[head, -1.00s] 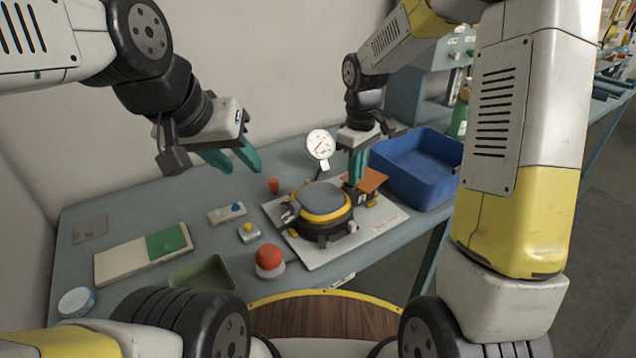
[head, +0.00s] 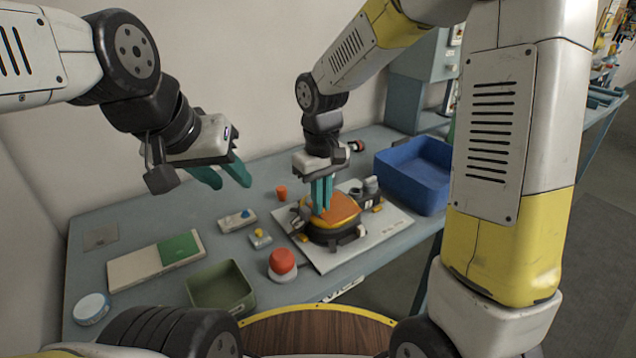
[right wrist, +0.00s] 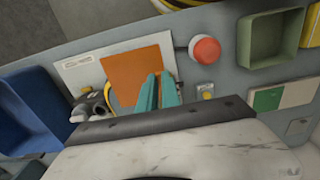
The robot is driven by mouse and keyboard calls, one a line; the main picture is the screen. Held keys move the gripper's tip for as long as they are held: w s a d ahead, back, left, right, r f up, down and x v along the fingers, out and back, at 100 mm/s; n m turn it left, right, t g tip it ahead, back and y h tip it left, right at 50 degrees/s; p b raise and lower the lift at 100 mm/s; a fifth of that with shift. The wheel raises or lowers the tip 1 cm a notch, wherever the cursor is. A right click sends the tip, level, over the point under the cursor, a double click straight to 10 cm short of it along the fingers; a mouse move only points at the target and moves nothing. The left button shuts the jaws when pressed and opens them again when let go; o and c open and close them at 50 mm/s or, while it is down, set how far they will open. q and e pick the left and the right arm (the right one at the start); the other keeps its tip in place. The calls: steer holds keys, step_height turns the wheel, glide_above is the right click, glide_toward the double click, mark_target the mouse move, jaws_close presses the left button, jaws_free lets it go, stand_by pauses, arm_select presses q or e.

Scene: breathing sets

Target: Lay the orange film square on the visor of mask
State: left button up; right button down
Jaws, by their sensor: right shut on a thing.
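The orange film square (head: 343,206) is over the visor of the round black mask with a yellow rim (head: 346,225), covering most of the visor. My right gripper (head: 321,208) is shut on the film's edge, its teal fingers pointing down at the mask. In the right wrist view the film (right wrist: 132,72) lies beside the fingertips (right wrist: 159,80) and hides most of the mask. I cannot tell whether the film touches the visor all over. My left gripper (head: 228,181) is open and empty, above the table left of the mask.
The mask stands on a pale board (head: 382,232). A blue bin (head: 412,172) is to its right. A red button (head: 282,262), a green tray (head: 218,288) and a white-and-green panel (head: 140,265) are to its left. An orange cup (head: 281,192) stands behind.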

steer(key=w, duration=0.6)
steer(key=w+a+f, duration=0.1)
steer(key=w, duration=0.2)
steer(key=shift+w, duration=0.15)
steer(key=shift+f, duration=1.65)
steer(key=shift+f, duration=0.2)
steer(key=c, duration=1.6)
jaws_free()
steer(key=shift+o, duration=0.2)
